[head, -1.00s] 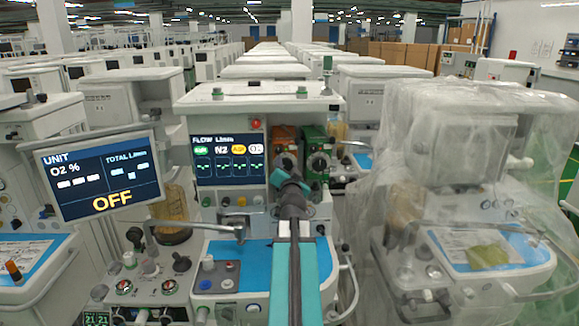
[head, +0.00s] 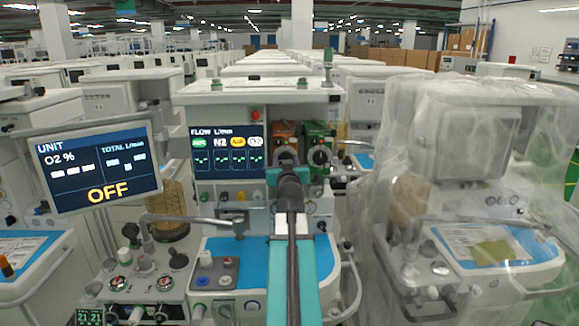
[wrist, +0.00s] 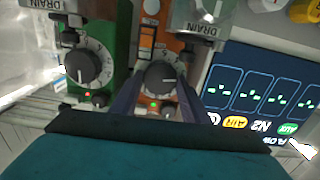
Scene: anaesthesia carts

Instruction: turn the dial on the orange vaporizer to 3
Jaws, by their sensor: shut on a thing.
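The orange vaporizer (head: 285,129) stands left of the green vaporizer (head: 318,132) on the middle machine. In the wrist view, which is turned over, the orange vaporizer (wrist: 158,42) is at top centre, and its dark round dial (wrist: 161,77) lies between the fingers of my gripper (wrist: 160,84). The fingers are shut on the dial's two sides. A pale pointer line shows on the dial, but its scale is too small to read. In the head view my gripper (head: 288,160) is in front of the orange vaporizer and hides its dial.
The green vaporizer's dial (wrist: 90,66) is close beside my left finger in the wrist view. The flow screen (head: 228,152) is just left of the vaporizers. A plastic-covered machine (head: 465,180) stands to the right. A blue worktop (head: 220,250) lies below.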

